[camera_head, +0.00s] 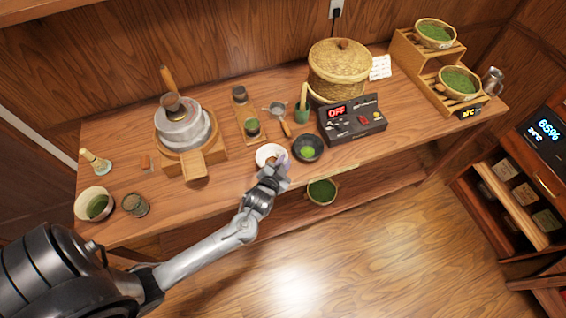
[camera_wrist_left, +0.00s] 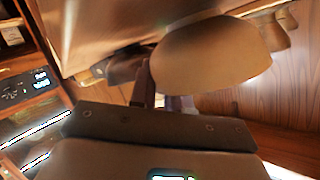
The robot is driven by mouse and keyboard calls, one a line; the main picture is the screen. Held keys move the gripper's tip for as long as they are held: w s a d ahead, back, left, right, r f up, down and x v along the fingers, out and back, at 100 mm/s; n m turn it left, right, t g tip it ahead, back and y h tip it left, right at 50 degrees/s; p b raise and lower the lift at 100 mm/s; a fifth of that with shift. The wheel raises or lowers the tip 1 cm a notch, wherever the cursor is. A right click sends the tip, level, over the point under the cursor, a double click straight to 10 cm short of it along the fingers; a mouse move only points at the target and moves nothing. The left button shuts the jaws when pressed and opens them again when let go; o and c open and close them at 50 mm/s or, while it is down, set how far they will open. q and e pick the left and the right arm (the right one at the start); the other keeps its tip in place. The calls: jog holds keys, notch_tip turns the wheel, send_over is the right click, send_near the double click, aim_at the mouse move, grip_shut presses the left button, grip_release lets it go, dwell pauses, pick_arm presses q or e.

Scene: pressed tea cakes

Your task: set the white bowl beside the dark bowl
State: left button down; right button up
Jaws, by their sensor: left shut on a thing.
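The small white bowl (camera_head: 268,153) is near the front edge of the table, just left of the dark bowl (camera_head: 308,149), which has green powder in it. From above, the two bowls look close together; I cannot tell whether they touch or whether the white bowl rests on the table. My left gripper (camera_head: 276,167) is shut on the white bowl's near side and hides part of its rim. In the left wrist view, the bowl (camera_wrist_left: 212,55) looks large and pale beside the gripper's fingers (camera_wrist_left: 160,96). My right gripper is not in view.
A control box (camera_head: 352,120) reading OFF stands right of the dark bowl. A green whisk stand (camera_head: 302,114) and a strainer (camera_head: 277,110) are behind the bowls. A stone mill (camera_head: 183,128) stands to the left. A green-filled bowl (camera_head: 321,191) is on the lower shelf.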

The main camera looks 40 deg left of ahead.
pick_arm(q)
jog(key=shift+f, duration=0.15)
jog(key=c, duration=1.1)
grip_release()
jog(key=shift+s+d+r, duration=0.15)
jog(key=shift+s+r, duration=0.2)
jog(key=shift+s, duration=0.05)
jog(key=s+d+r+g+h, duration=0.1)
jog(key=s+d+r+g, duration=0.1)
jog(key=s, duration=0.5)
jog(key=s+d+r+g+h, duration=0.2)
jog(key=s+d+g, duration=0.2)
jog(key=s, duration=0.4)
jog(key=s+d+r+g+h+p, duration=0.1)
jog(key=s+d+r+g, duration=0.1)
jog(key=s, duration=0.5)
jog(key=shift+s+d+r+g+h, duration=0.1)
jog(key=shift+s+d+g+h, duration=0.1)
jog(key=shift+d+g, duration=0.25)
jog(key=shift+s+d+g+h, duration=0.1)
jog(key=shift+d+g+h, duration=0.1)
jog(key=shift+d+g, duration=0.25)
jog(key=shift+r, duration=0.15)
